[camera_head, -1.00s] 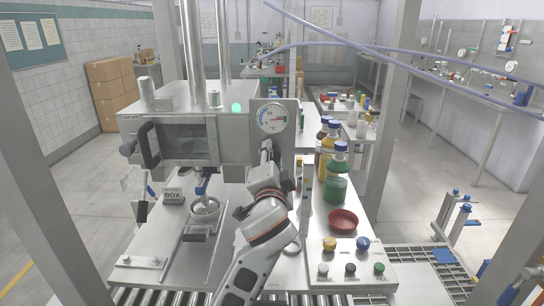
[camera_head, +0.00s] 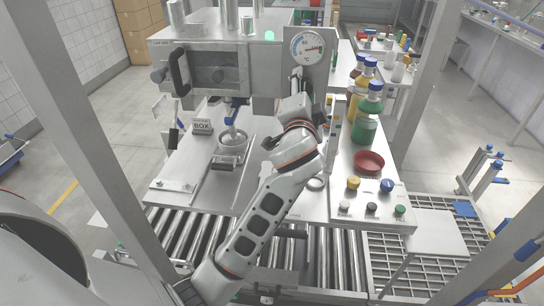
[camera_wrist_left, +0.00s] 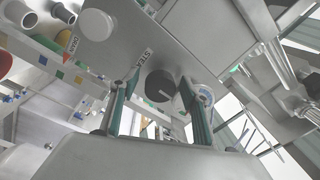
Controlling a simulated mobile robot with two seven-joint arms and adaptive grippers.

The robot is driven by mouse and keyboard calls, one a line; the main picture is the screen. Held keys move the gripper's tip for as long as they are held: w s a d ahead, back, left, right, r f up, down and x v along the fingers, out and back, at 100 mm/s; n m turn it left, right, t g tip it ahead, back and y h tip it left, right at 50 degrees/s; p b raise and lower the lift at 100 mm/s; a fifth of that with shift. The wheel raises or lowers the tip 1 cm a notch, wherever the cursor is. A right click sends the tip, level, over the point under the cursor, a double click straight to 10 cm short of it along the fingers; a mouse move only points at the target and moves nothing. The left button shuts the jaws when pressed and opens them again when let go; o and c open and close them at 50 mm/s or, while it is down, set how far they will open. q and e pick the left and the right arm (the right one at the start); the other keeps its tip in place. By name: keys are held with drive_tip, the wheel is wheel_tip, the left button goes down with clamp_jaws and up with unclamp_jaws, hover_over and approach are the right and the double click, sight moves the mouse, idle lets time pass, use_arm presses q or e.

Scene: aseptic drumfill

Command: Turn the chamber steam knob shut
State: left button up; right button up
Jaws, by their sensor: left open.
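The steam knob (camera_wrist_left: 160,86) is a dark round knob with a pale pointer line, in the left wrist view. It is on a grey panel beside a partly covered label that reads "STEA". My left gripper (camera_wrist_left: 158,94) is open, with one finger on each side of the knob in the picture. I cannot tell whether the fingers touch it. In the head view, my left arm reaches up to the chamber (camera_head: 215,68), below the dial gauge (camera_head: 307,47). My wrist hides the knob and the fingertips there. My right gripper is not in view.
A pale round knob (camera_wrist_left: 97,24) is on the same panel. A button panel (camera_head: 372,208) is at the front right.

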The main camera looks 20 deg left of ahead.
use_arm(q)
drive_tip(key=m+p, duration=0.1)
drive_tip(key=m, duration=0.4)
drive_tip(key=shift+r+h, duration=0.15)
drive_tip(key=shift+h, duration=0.15)
drive_tip(key=m, duration=0.5)
drive_tip(key=shift+a, duration=0.1)
drive_tip(key=m, duration=0.4)
drive_tip(key=shift+m, duration=0.4)
drive_tip(key=m, duration=0.4)
drive_tip(key=shift+h, duration=0.4)
drive_tip(key=f+v, duration=0.1)
drive_tip(key=v, duration=0.7)
drive_tip(key=s+a+f+n+g, duration=0.2)
drive_tip(key=s+f+n, duration=0.2)
drive_tip(key=f, duration=0.4)
drive_tip(key=s+a+f+n+g+h, duration=0.1)
drive_tip(key=s+f+n+g, duration=0.1)
drive_tip(key=s+f+n, duration=0.2)
drive_tip(key=s+a+f+n+g, duration=0.2)
drive_tip(key=f+n, duration=0.4)
drive_tip(key=f, duration=0.5)
drive_tip(key=shift+s+a+f+g+h+b, duration=0.35)
drive_tip(key=shift+s+g, duration=0.25)
drive_tip(key=shift+s, duration=0.3)
